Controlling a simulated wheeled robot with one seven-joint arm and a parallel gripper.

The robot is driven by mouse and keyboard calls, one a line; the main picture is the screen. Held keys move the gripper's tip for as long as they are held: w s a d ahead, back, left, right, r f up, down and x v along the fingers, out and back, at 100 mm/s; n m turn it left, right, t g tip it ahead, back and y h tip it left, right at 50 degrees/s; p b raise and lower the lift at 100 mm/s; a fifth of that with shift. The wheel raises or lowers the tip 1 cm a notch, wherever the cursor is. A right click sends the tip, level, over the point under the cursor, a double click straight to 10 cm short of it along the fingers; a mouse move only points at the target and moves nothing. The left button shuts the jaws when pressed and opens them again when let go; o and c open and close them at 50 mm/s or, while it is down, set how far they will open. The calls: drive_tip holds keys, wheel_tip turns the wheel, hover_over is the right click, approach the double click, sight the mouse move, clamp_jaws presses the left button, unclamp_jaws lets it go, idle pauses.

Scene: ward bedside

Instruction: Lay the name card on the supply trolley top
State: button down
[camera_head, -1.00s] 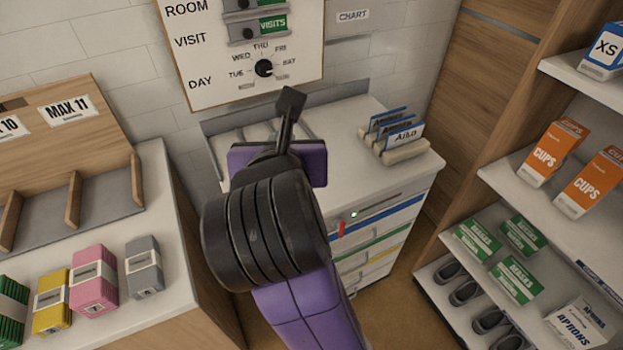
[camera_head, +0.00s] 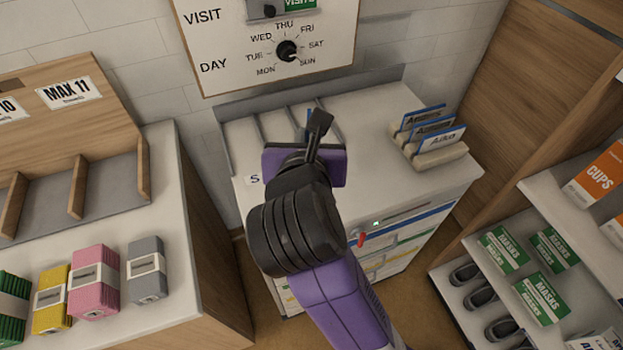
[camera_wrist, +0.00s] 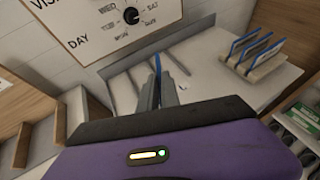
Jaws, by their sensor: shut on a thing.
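The supply trolley top (camera_head: 375,140) is white and lies behind and below my gripper (camera_head: 314,132) in the head view. In the wrist view, my gripper (camera_wrist: 158,92) is shut on a thin blue-edged card, which I take for the name card (camera_wrist: 158,64). The card is seen nearly edge-on, so its writing cannot be read. In the head view only a small blue bit of the card (camera_head: 308,117) shows, the rest hidden by my gripper. The trolley top also shows in the wrist view (camera_wrist: 210,75); the gap between card and top is unclear.
A rack of blue-edged name cards (camera_head: 436,150) stands at the trolley's right. Thin dividers (camera_head: 272,125) run along its back left. A counter with coloured packs (camera_head: 95,283) is at left, shelves with boxes (camera_head: 540,298) at right. A board (camera_head: 270,50) hangs behind.

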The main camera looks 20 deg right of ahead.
wheel_tip(320, 180, down, 13)
drive_tip(key=shift+r, duration=0.2)
idle(0.4)
drive_tip(key=c, duration=1.6)
unclamp_jaws()
drive_tip(key=shift+f, duration=0.1)
drive_tip(key=b+v, duration=0.1)
drive_tip(key=v, duration=1.1)
drive_tip(key=shift+a, duration=0.1)
